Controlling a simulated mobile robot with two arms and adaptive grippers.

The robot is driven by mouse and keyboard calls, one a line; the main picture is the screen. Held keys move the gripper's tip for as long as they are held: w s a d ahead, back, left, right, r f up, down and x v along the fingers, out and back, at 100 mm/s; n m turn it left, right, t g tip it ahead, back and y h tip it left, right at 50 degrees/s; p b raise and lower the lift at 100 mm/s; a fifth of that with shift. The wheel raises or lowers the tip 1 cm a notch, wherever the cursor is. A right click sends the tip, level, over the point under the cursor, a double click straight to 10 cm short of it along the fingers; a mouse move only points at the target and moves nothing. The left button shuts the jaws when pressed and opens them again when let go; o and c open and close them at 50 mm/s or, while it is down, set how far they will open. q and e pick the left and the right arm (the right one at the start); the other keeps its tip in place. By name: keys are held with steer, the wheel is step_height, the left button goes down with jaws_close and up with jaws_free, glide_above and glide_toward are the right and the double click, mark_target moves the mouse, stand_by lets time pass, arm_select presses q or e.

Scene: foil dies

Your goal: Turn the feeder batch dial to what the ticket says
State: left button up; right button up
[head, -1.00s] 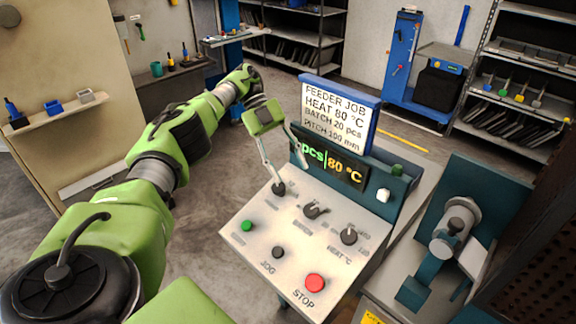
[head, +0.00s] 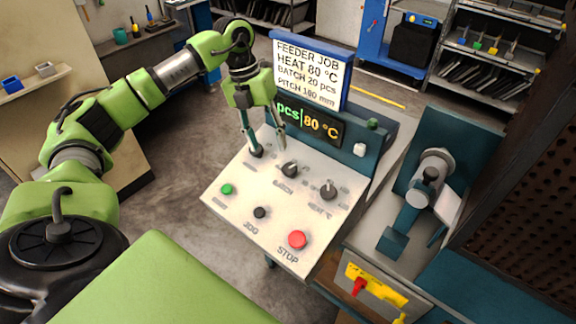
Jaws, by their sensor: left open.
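The feeder panel (head: 232,192) has three dark dials in a row. The middle dial (head: 290,169) has a blurred label that looks like BATCH; its pointer setting is too small to read. The ticket (head: 306,72) reads FEEDER JOB, HEAT 80 °C, BATCH 20 pcs, and a pitch line in mm. The display (head: 318,127) shows "pcs" and "80 °C"; its left part is hidden behind my gripper. My left gripper (head: 268,148) is open, pointing down, with one finger at the left dial (head: 256,152) and the other just above and left of the middle dial. Contact cannot be told. My right gripper is out of view.
The heat dial (head: 328,189) is at the right of the row. A green button (head: 227,189), a black JOG button (head: 260,212) and a red STOP button (head: 298,239) lie nearer. A teal machine (head: 405,215) stands close on the right.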

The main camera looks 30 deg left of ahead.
mark_target(289, 168)
arm_select(q)
steer(key=s+d+r+m+t+y, duration=0.2)
steer(key=s+d+r+m+t, duration=0.2)
steer(key=d+r+m, duration=0.1)
steer(key=p+x, duration=0.1)
steer(key=x, duration=0.3)
steer(key=p+x, duration=0.1)
steer(key=x, duration=0.4)
steer(key=p+x, duration=0.1)
steer(key=x, duration=0.4)
steer(key=shift+w+a, duration=0.1)
steer(key=shift+a, duration=0.2)
steer(key=c, duration=1.1)
